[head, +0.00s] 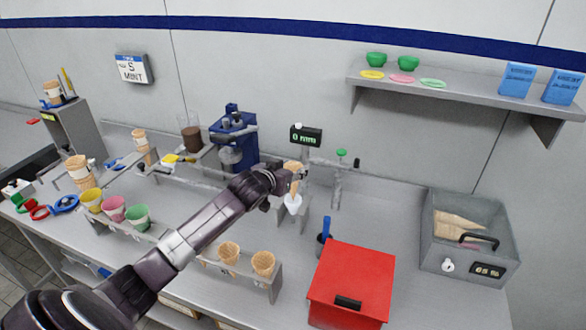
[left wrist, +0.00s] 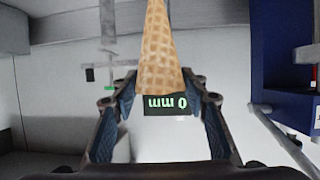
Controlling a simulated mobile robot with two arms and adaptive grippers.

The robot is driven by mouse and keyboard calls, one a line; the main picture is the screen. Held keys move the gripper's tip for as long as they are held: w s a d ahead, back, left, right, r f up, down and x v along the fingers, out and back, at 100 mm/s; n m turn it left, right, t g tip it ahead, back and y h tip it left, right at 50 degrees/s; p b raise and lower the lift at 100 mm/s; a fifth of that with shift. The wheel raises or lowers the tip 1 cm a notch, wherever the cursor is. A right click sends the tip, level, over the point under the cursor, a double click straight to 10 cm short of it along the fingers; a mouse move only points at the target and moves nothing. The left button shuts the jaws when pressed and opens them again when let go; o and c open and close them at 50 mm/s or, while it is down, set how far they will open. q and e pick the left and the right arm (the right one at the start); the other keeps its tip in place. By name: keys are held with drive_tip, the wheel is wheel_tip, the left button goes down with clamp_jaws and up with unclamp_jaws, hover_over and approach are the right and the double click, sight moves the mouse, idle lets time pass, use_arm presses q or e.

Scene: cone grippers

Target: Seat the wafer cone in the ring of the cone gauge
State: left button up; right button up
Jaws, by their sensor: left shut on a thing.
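The wafer cone (head: 293,166) is in my left gripper (head: 296,176), with its wide end up. In the left wrist view the wafer cone (left wrist: 157,55) lies between both fingers of the left gripper (left wrist: 163,98), and its narrow part runs out of the top edge. The cone gauge's display (head: 306,135) reads 0 mm behind the gripper; the display also shows upside down in the wrist view (left wrist: 166,104). A white tapered piece (head: 293,203) shows just below the gripper; I cannot tell whether it touches the cone. The gauge's ring is not clearly visible. My right gripper is not in view.
A red box (head: 350,284) stands at the front, and a grey bin with cones (head: 432,250) at the right. A rack holds cones (head: 263,263) and coloured cups (head: 138,217). A blue machine (head: 236,140) stands left of the gripper.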

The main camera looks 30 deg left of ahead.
sight(293, 190)
use_arm(q)
wheel_tip(293, 190, down, 3)
drive_tip(key=b, duration=0.2)
drive_tip(key=shift+a+f+b, duration=0.1)
drive_tip(key=shift+f+b, duration=0.1)
drive_tip(key=shift+b, duration=0.1)
wheel_tip(293, 190, down, 2)
drive_tip(key=b, duration=0.2)
drive_tip(key=shift+f+b, duration=0.25)
drive_tip(key=shift+b, duration=0.05)
drive_tip(key=shift+f+b, duration=0.65)
drive_tip(key=shift+f, duration=0.7)
drive_tip(key=o, duration=0.8)
drive_tip(key=v, duration=1.2)
